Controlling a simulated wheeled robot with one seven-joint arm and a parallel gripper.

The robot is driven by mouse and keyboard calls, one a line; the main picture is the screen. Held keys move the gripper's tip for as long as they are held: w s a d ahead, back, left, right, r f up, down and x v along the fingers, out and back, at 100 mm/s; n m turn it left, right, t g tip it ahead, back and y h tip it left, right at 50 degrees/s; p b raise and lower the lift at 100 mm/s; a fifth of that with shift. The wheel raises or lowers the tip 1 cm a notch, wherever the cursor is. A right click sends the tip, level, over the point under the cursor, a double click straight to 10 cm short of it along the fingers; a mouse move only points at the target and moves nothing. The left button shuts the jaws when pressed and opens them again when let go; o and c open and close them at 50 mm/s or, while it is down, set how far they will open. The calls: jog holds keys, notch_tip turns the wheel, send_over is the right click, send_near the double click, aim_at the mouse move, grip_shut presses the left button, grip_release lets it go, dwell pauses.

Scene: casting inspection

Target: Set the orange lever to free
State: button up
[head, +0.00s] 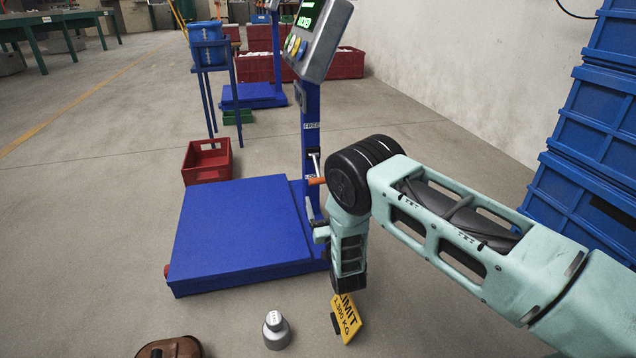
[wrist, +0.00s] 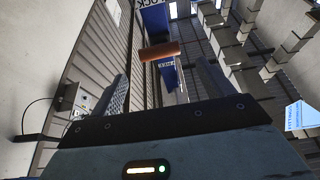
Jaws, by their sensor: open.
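The orange lever (head: 316,181) is a short handle on the front of the blue scale column (head: 311,105), below a white label that reads FREE (head: 312,125). In the wrist view the orange handle (wrist: 160,51) lies crosswise, just beyond and between the fingertips, and no contact shows. A label ending in "OCK" (wrist: 148,3) is partly cut off at the top edge. My gripper (head: 319,229) is open and empty, beside the column and a little below the lever. It also shows in the wrist view (wrist: 162,72). My wrist joint partly covers the lever area.
The blue scale platform (head: 235,230) lies left of the column, with the display head (head: 318,35) above. A yellow limit sign (head: 346,318) and a grey weight (head: 276,331) stand in front. Blue crates (head: 585,150) are stacked at right. A red crate (head: 207,162) sits behind.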

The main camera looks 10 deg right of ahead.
aim_at(321, 181)
jog(key=b+x, duration=0.4)
jog(key=x, duration=0.5)
jog(key=shift+w+f+b, duration=0.1)
jog(key=shift+b, duration=0.3)
jog(key=shift+w+r, duration=0.35)
jog(key=shift+w, duration=0.1)
jog(key=c, duration=1.4)
jog(key=shift+r, duration=0.15)
